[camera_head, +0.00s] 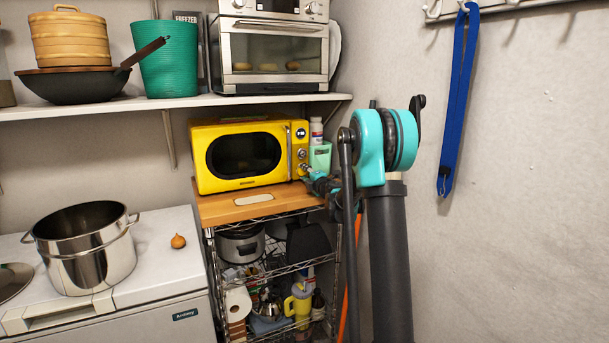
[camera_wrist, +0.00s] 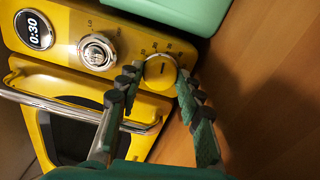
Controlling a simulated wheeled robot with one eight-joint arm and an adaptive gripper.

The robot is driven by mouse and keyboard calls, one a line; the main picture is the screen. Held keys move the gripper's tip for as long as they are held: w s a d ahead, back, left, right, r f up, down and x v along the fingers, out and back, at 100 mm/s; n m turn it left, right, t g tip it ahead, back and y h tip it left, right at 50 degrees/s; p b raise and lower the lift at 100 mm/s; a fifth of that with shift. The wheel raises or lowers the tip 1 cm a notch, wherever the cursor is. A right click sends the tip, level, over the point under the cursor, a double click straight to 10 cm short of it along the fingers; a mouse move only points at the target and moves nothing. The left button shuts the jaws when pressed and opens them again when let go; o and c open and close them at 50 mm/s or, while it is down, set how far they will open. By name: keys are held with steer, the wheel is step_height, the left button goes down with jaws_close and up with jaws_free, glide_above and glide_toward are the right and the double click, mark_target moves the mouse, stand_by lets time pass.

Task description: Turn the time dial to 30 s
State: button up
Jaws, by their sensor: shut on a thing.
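The yellow microwave (camera_head: 215,135) stands on a wooden board on the wire rack, and its front panel also shows in the wrist view (camera_wrist: 60,72). Its round display (camera_wrist: 33,30) reads 0:30. A chrome-ringed dial (camera_wrist: 97,52) sits on the panel beside the display. A second dial (camera_wrist: 160,72), with a yellow face and a line mark, is farther from the display. My gripper (camera_wrist: 160,82) has a finger on each side of this yellow-faced dial and is shut on it. In the head view my gripper (camera_head: 309,172) is small and partly hidden against the panel's lower right.
The chrome door handle (camera_wrist: 75,110) runs close beside my fingers. A pale green container (camera_head: 320,156) stands just right of the microwave, near my arm. The shelf (camera_head: 150,104) with a toaster oven (camera_head: 272,25) is above. The wall is close on the right.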

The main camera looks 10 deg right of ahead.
steer(key=shift+m, duration=0.5)
steer(key=o, duration=1.2)
steer(key=shift+s+d, duration=0.1)
steer(key=v, duration=1.2)
